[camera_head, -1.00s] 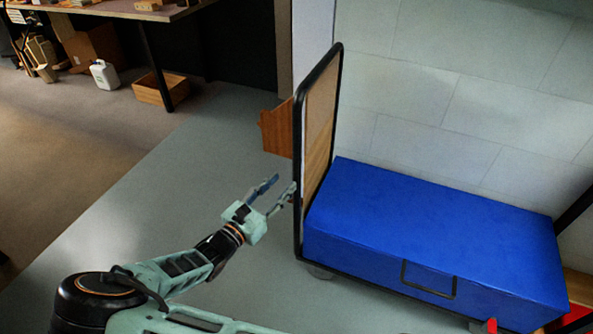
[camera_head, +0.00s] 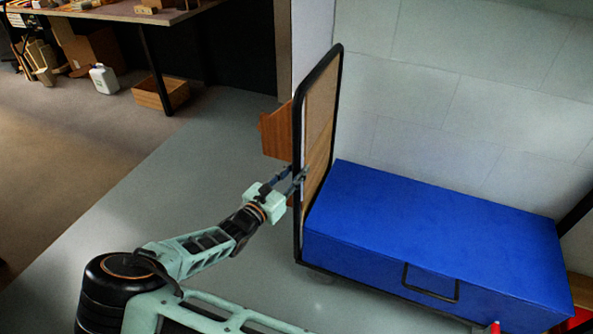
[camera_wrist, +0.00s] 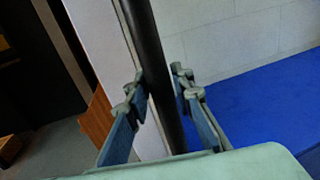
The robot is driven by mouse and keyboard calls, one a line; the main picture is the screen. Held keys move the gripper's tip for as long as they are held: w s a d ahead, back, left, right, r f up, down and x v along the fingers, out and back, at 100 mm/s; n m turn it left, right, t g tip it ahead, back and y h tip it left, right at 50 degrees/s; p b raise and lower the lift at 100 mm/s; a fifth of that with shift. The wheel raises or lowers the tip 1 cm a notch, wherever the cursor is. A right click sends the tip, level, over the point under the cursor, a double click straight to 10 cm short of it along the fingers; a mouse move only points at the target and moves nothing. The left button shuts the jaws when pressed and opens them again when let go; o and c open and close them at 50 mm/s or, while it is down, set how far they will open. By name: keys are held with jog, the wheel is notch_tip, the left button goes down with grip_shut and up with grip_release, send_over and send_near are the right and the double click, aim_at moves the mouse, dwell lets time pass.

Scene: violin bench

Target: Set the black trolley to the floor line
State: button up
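The black trolley has an upright handle frame (camera_head: 298,225) of black tube around a wooden panel, and it carries a large blue box (camera_head: 440,225). It stands along a pale wall. My gripper (camera_head: 297,180) is at the near upright of the frame. In the wrist view the black tube (camera_wrist: 158,80) runs between my two open fingers (camera_wrist: 160,80), one on each side. Narrow gaps seem to remain beside the tube; contact is hard to judge. No painted floor line is clear; a straight edge divides brown floor from grey-green floor (camera_head: 190,180).
A brown wooden piece (camera_head: 277,133) is behind the handle frame. A workbench (camera_head: 110,12) stands at the upper left, with a wooden crate (camera_head: 162,93) and a white jug (camera_head: 104,79) below it. The floor left of the trolley is clear.

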grip_shut()
